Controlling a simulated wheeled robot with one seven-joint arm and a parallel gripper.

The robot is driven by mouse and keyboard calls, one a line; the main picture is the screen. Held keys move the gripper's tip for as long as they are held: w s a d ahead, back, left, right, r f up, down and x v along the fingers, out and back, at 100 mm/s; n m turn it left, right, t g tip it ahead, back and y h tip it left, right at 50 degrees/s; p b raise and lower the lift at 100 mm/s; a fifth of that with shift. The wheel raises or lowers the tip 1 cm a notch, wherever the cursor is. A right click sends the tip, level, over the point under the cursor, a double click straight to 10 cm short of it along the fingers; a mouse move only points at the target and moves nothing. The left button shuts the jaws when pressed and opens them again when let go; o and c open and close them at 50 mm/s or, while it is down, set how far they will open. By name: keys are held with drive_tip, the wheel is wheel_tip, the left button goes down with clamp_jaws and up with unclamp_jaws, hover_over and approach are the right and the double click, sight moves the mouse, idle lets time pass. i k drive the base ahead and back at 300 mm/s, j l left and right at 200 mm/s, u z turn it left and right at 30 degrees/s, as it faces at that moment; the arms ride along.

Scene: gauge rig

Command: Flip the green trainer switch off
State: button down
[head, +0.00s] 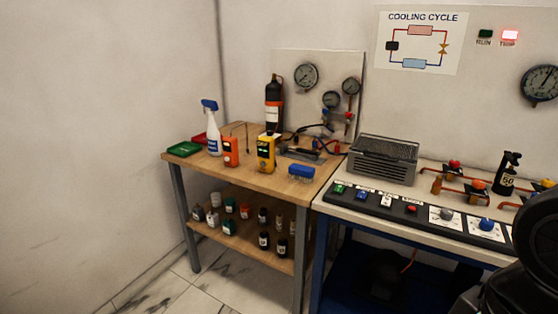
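The green trainer switch (340,188) is small and sits at the left end of a dark switch strip along the front edge of the white-topped trainer bench (423,182). Its lever position is too small to tell. To its right on the same strip are a blue switch (362,194), a white switch (386,200) and a red button (412,209). A dark rounded part of my arm fills the lower right corner, well to the right of the green switch. My gripper's fingers are not in view.
A grey finned unit (384,158) stands behind the switches. Copper pipes with red valves (454,164) and dial panels (444,215) lie to the right. A wooden table (265,175) with a spray bottle (212,130) and meters adjoins on the left. The TRIP lamp (510,36) glows red.

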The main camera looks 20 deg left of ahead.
sight(339, 188)
drive_tip(key=i+j+u, duration=0.2)
drive_tip(key=i, duration=0.2)
drive_tip(key=i+j+u, duration=0.2)
drive_tip(key=i, duration=0.25)
drive_tip(key=i+j+u, duration=0.25)
drive_tip(key=i, duration=0.2)
drive_tip(key=k+l, duration=0.05)
drive_tip(key=l, duration=0.05)
